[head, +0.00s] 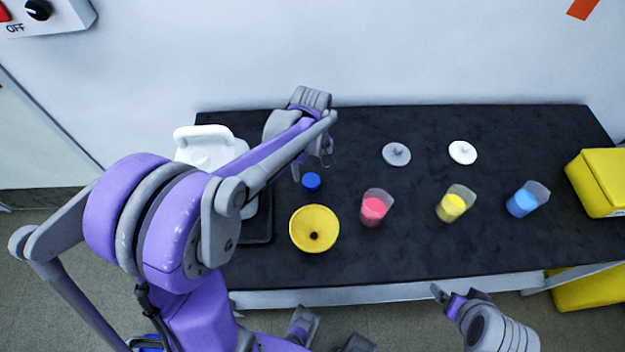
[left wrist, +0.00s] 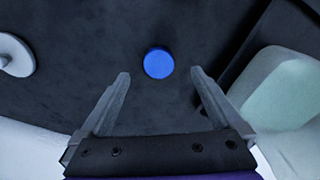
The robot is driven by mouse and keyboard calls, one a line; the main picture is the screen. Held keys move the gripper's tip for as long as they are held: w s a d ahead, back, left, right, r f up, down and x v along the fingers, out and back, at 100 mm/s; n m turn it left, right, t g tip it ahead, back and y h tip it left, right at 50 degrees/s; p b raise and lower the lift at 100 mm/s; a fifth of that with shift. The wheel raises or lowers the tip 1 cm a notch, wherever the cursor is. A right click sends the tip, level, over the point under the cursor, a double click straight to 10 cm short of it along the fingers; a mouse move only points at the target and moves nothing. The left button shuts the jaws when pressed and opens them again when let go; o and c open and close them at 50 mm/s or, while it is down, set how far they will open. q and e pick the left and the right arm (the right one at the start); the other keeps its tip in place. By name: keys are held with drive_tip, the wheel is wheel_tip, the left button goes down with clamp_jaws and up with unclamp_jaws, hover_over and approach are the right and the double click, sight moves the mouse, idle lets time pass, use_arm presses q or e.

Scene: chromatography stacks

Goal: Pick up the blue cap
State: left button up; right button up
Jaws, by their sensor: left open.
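The blue cap (head: 311,182) lies on the black table, behind the yellow funnel in the head view. In the left wrist view the blue cap (left wrist: 158,63) lies just beyond and between the open fingertips, with nothing touching it. My left gripper (head: 312,160) is above the table at the cap's far side; in the left wrist view my left gripper (left wrist: 160,73) is open and empty. My right gripper (head: 452,300) is at the table's front edge, and its finger opening is not clear.
A yellow funnel (head: 314,229) stands close in front of the cap. Beakers of pink (head: 373,210), yellow (head: 451,206) and blue (head: 522,203) stand to the right. A grey lid (head: 396,154) and white lid (head: 462,152) lie behind. A white container (head: 205,145) stands left.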

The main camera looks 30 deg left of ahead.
sight(311, 180)
use_arm(q)
drive_tip(key=f, duration=0.6)
drive_tip(key=shift+w+a+f, duration=0.2)
drive_tip(key=shift+w+f, duration=0.05)
drive_tip(key=shift+w, duration=0.05)
drive_tip(key=shift+c, duration=0.2)
drive_tip(key=c, duration=1.4)
